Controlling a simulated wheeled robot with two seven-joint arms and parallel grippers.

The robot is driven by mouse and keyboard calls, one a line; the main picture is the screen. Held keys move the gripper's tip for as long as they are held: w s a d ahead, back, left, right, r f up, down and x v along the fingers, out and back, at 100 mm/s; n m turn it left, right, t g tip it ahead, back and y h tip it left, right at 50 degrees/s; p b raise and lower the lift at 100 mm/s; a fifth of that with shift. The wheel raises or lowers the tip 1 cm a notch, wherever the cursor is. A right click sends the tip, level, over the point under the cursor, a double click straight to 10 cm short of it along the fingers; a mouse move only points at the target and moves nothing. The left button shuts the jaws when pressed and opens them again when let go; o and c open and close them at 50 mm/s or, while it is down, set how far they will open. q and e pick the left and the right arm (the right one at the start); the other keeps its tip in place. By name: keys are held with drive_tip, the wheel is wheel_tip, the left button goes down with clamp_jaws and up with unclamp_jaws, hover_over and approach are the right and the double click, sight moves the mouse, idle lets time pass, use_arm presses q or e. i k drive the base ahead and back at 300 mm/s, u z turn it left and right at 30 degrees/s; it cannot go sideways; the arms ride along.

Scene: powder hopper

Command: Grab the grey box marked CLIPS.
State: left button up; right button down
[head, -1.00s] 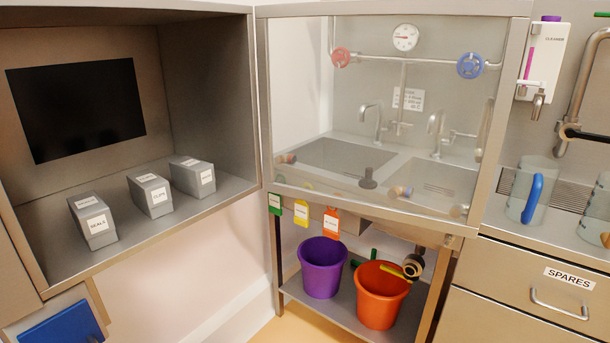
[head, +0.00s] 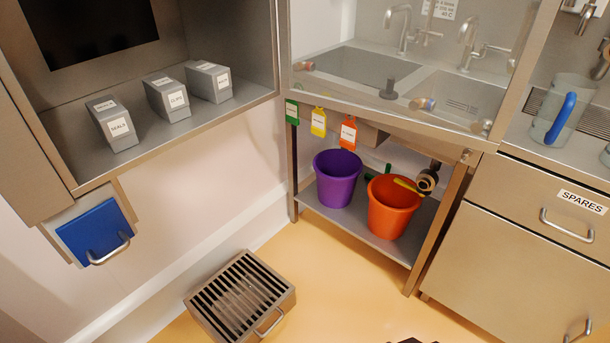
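The grey box marked CLIPS (head: 167,100) stands on the floor of an open steel cabinet (head: 225,108) at the upper left. It is the middle of three similar grey boxes, with white labels on its top and front. The grey box marked SEALS (head: 111,124) stands to its left, nearer the front edge. Another grey labelled box (head: 209,82) stands close on its right; its label is too small to read surely.
A clear framed panel (head: 390,85) stands in front of the sinks, right of the cabinet. Purple (head: 338,180) and orange (head: 392,207) buckets sit on a low shelf. A slatted metal box (head: 240,295) is on the floor. A blue handled panel (head: 94,232) hangs below the cabinet.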

sight(166, 97)
drive_tip(key=k, duration=0.5)
drive_tip(key=z, duration=0.9)
drive_tip(key=i, duration=1)
drive_tip(key=u, duration=1.95)
